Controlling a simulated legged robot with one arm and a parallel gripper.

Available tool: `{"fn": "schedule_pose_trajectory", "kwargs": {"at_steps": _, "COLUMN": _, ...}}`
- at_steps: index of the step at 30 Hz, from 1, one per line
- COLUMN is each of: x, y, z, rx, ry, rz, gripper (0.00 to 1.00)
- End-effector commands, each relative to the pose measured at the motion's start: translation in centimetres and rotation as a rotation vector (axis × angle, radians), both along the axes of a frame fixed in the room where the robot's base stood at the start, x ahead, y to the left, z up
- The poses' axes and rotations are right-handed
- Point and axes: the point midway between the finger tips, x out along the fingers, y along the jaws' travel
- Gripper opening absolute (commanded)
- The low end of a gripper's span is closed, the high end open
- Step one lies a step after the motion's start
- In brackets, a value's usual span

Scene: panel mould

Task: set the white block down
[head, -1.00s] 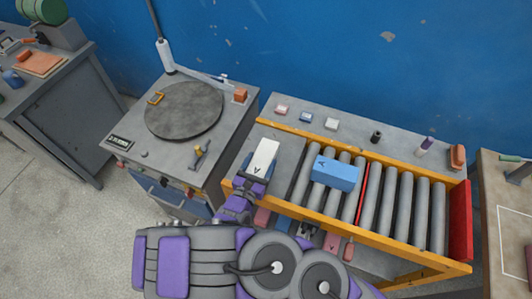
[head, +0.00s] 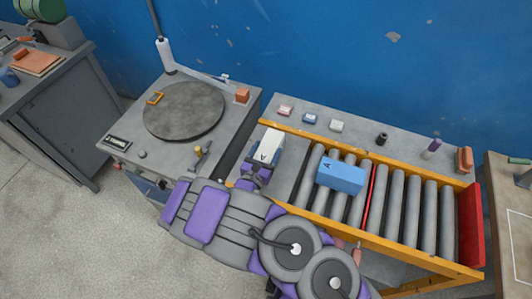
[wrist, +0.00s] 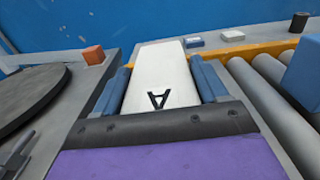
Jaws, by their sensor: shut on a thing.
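The white block (head: 268,146), marked with a black letter A, is at the left end of the roller conveyor, over its flat grey plate (head: 284,178). It also shows in the wrist view (wrist: 160,78), lengthwise between the two blue finger pads. My gripper (head: 262,160) is shut on it; the gripper shows in the wrist view too (wrist: 164,85). I cannot tell whether the block's underside touches the plate. A blue block (head: 341,176) sits on the rollers to the right, apart from my gripper.
Left of the conveyor stands a grey bench with a round dark turntable (head: 184,111) and an orange cube (head: 242,96). A yellow rail (head: 330,147) edges the conveyor. Small blocks, including a white one (head: 336,126), stand on the ledge behind. A red end plate (head: 470,225) closes the right end.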

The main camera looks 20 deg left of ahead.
Motion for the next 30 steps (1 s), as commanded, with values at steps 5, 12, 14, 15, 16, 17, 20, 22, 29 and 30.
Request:
{"fn": "schedule_pose_trajectory", "kwargs": {"at_steps": 5, "x": 0.0, "y": -0.3, "z": 0.1, "rx": 0.003, "ry": 0.002, "rz": 0.001, "gripper": 0.15}}
{"fn": "schedule_pose_trajectory", "kwargs": {"at_steps": 12, "x": 0.0, "y": -0.2, "z": 0.0, "rx": 0.001, "ry": 0.004, "rz": 0.001, "gripper": 0.95}}
{"fn": "schedule_pose_trajectory", "kwargs": {"at_steps": 14, "x": 0.0, "y": -0.1, "z": 0.0, "rx": 0.000, "ry": 0.004, "rz": 0.001, "gripper": 0.98}}
{"fn": "schedule_pose_trajectory", "kwargs": {"at_steps": 15, "x": 0.0, "y": -0.1, "z": 0.0, "rx": -0.001, "ry": 0.004, "rz": 0.001, "gripper": 0.98}}
{"fn": "schedule_pose_trajectory", "kwargs": {"at_steps": 16, "x": 0.0, "y": 0.0, "z": 0.0, "rx": -0.001, "ry": 0.004, "rz": 0.001, "gripper": 0.98}}
{"fn": "schedule_pose_trajectory", "kwargs": {"at_steps": 17, "x": 0.0, "y": 0.0, "z": -0.1, "rx": -0.001, "ry": 0.004, "rz": 0.001, "gripper": 0.98}}
{"fn": "schedule_pose_trajectory", "kwargs": {"at_steps": 20, "x": -0.1, "y": 0.0, "z": -0.1, "rx": -0.002, "ry": 0.004, "rz": 0.001, "gripper": 0.98}}
{"fn": "schedule_pose_trajectory", "kwargs": {"at_steps": 22, "x": -0.3, "y": 0.0, "z": 0.0, "rx": -0.002, "ry": 0.004, "rz": 0.002, "gripper": 0.98}}
{"fn": "schedule_pose_trajectory", "kwargs": {"at_steps": 29, "x": -3.6, "y": 0.2, "z": 0.2, "rx": -0.004, "ry": 0.006, "rz": 0.006, "gripper": 0.98}}
{"fn": "schedule_pose_trajectory", "kwargs": {"at_steps": 30, "x": -4.5, "y": 0.3, "z": 0.2, "rx": -0.003, "ry": 0.006, "rz": 0.008, "gripper": 0.98}}
